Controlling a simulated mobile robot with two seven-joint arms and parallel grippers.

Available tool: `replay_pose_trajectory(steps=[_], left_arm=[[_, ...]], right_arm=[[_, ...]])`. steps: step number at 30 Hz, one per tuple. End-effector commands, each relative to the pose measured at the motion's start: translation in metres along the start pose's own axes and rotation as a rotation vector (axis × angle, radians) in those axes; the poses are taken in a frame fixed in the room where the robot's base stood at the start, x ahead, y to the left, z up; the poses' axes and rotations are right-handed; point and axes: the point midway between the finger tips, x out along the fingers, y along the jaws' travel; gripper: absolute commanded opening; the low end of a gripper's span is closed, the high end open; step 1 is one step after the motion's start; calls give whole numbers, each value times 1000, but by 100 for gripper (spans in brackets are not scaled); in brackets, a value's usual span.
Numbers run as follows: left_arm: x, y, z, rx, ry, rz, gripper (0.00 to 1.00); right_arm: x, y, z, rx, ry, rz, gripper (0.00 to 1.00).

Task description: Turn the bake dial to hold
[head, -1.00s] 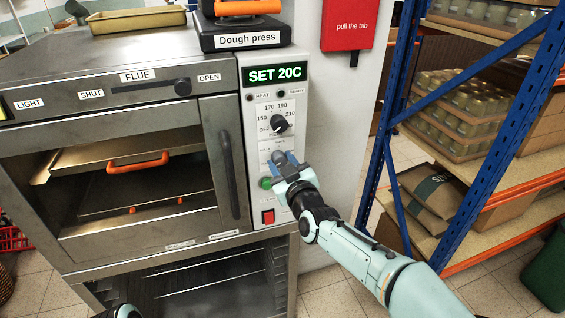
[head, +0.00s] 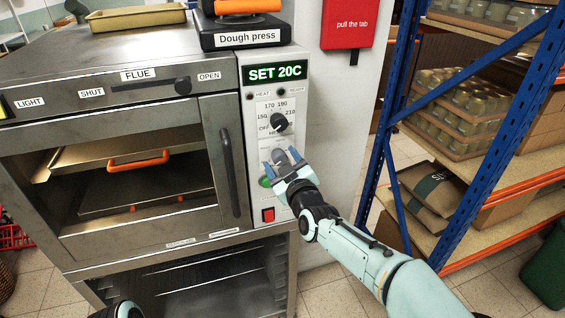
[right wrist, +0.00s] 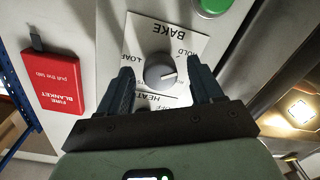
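The bake dial is a round grey knob (right wrist: 160,73) on a white plate marked BAKE, which appears upside down in the right wrist view. Its pale pointer mark points to the right there, a little off the HOLD label. My right gripper (right wrist: 162,85) is open, one finger on each side of the knob, with gaps visible. In the head view my right gripper (head: 286,160) is in front of the control panel (head: 284,215) and partly hides the bake dial. My left gripper is not seen; only a bit of my arm shows at the bottom edge.
A green button (right wrist: 212,5) and a red switch (head: 268,215) are nearby. The oven door handle (head: 229,175) is to the left. A blue rack (head: 381,150) stands right.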

Motion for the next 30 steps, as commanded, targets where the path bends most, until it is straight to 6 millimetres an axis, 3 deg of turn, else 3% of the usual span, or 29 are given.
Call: replay_pose_trajectory(steps=[11,24,30], left_arm=[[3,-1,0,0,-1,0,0],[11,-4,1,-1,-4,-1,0],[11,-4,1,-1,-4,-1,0]], right_arm=[[-10,1,-1,4,1,1,65],[-100,1,-1,5,2,1,65],[-126,0,-1,3,1,1,65]])
